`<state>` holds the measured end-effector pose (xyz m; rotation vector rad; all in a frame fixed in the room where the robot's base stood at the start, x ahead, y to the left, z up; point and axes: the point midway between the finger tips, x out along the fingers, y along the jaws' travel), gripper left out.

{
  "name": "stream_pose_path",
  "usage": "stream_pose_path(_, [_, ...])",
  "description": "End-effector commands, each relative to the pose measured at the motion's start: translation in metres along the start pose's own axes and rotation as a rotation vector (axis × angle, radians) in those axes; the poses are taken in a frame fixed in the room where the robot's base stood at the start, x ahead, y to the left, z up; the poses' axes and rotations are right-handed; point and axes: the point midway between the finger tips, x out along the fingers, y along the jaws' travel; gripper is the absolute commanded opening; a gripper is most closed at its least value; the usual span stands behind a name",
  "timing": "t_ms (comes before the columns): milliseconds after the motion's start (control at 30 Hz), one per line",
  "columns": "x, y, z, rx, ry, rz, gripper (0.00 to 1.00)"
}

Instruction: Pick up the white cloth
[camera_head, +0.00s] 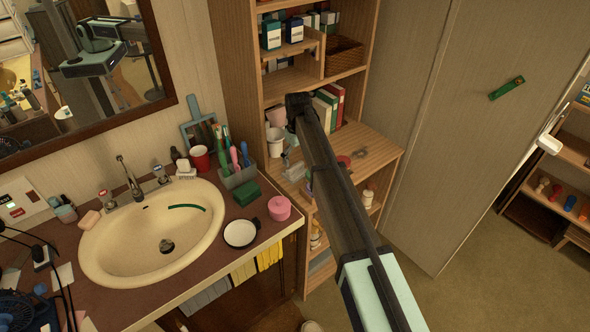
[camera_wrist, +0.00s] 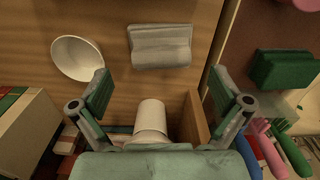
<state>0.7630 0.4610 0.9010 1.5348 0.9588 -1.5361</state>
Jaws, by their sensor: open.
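A folded whitish-grey cloth (camera_wrist: 160,46) lies on a wooden shelf surface in the wrist view. It has a raised fold along its middle. My gripper (camera_wrist: 160,84) is open and empty, with its two green-padded fingers spread to either side. The cloth is ahead of the fingertips, towards the top of the picture, and roughly centred between them. I see no contact between fingers and cloth. In the head view my arm reaches to the wooden shelf unit, and I cannot make out the fingers there.
A white cup (camera_wrist: 151,118) stands between my fingers, close to the palm. A white bowl-like vessel (camera_wrist: 76,58) is at left, with books (camera_wrist: 27,112) below it. A green block (camera_wrist: 283,69) and brush handles are at right. The sink (camera_head: 150,245) is left of the shelf unit (camera_head: 375,150).

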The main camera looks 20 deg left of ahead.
Motion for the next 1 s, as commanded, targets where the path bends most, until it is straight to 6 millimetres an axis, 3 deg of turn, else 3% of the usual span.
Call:
stream_pose_path(367, [0.019, 0.0, -0.001, 0.0, 0.0, 0.0, 1.0])
stream_pose_path(733, [0.062, -0.001, -0.002, 0.0, 0.0, 0.0, 1.0])
stream_pose_path(967, [0.065, -0.001, -0.002, 0.0, 0.001, 0.0, 1.0])
stream_pose_path(1000, [0.065, -0.001, -0.002, 0.0, 0.001, 0.0, 0.93])
